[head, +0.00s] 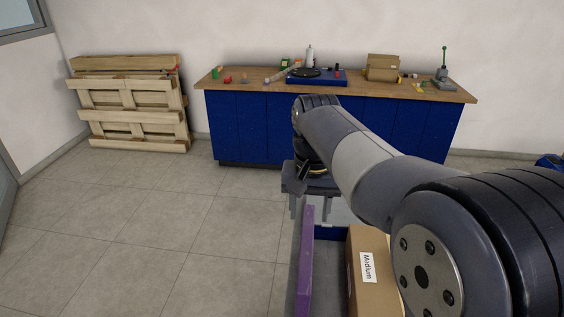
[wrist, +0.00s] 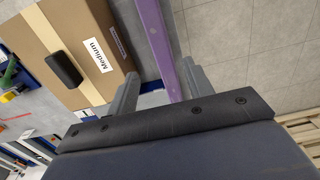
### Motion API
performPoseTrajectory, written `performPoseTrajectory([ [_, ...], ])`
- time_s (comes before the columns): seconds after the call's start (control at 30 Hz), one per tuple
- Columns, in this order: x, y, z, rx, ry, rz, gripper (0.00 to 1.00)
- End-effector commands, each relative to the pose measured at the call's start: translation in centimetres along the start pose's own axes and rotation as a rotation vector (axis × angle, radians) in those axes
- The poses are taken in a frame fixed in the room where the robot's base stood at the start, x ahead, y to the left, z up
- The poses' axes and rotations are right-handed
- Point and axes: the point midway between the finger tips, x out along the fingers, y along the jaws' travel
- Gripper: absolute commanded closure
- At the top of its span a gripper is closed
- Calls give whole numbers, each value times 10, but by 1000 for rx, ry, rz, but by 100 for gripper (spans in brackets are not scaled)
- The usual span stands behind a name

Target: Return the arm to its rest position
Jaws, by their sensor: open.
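My arm reaches forward from the lower right of the head view, and my gripper (head: 311,208) points down at its far end. In the wrist view my gripper (wrist: 158,83) has its two grey fingers apart, with nothing held between them. A purple bar (head: 306,262) stands below and in front of my gripper in the head view. The bar (wrist: 160,45) also shows between and beyond the fingers in the wrist view. I cannot tell the exact gap between the fingers and the bar.
A cardboard box labelled Medium (head: 367,240) stands close beside the purple bar, partly hidden by my arm. A blue workbench (head: 240,128) with a wooden top stands behind. Wooden pallets (head: 130,105) lean at the back left. The tiled floor at left is clear.

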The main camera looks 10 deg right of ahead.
Motion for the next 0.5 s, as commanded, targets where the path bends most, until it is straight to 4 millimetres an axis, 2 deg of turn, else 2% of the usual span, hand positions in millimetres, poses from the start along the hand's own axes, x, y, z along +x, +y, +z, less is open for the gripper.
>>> performPoseTrajectory([
  [0.17, 26, 0, 1, 0, -5, 2, 51],
  [0.5, 95, 0, 1, 0, -8, 2, 51],
])
